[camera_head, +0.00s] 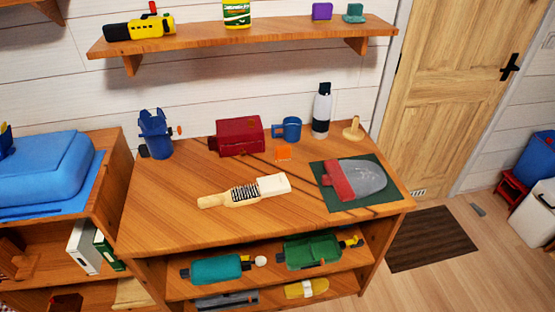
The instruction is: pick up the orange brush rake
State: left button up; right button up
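A brush-like tool (244,193) lies on the top of the wooden cabinet (170,225), near its middle. It has a pale tan handle pointing left, rows of dark bristles or teeth, and a whitish block at its right end. Its colour is light tan rather than clear orange. A small orange block (283,152) sits behind it to the right; I cannot make out any rake shape on it. Neither of my grippers shows in this view.
Behind stand a blue figure (155,133), red box (240,136), blue mug (287,129), bottle (321,110) and wooden stand (353,129). A red-and-grey item (352,180) lies on a green mat (333,203) at right. The front left top is clear. A wall shelf (280,31) overhangs behind.

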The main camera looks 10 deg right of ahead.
aim_at(283, 151)
jog(key=l+u, duration=0.1)
jog(key=u, duration=0.45)
jog(key=l+u, duration=0.45)
jog(key=k+l+u, duration=0.15)
jog(key=l+u, duration=0.25)
jog(key=k+l, duration=0.15)
jog(key=l, duration=0.3)
jog(key=k+l+u, duration=0.15)
jog(key=l, duration=0.25)
jog(key=k+l, duration=0.15)
jog(key=l, duration=0.25)
jog(key=k+l+u, duration=0.1)
jog(key=l, duration=0.3)
jog(key=k+l, duration=0.05)
jog(key=k, duration=0.05)
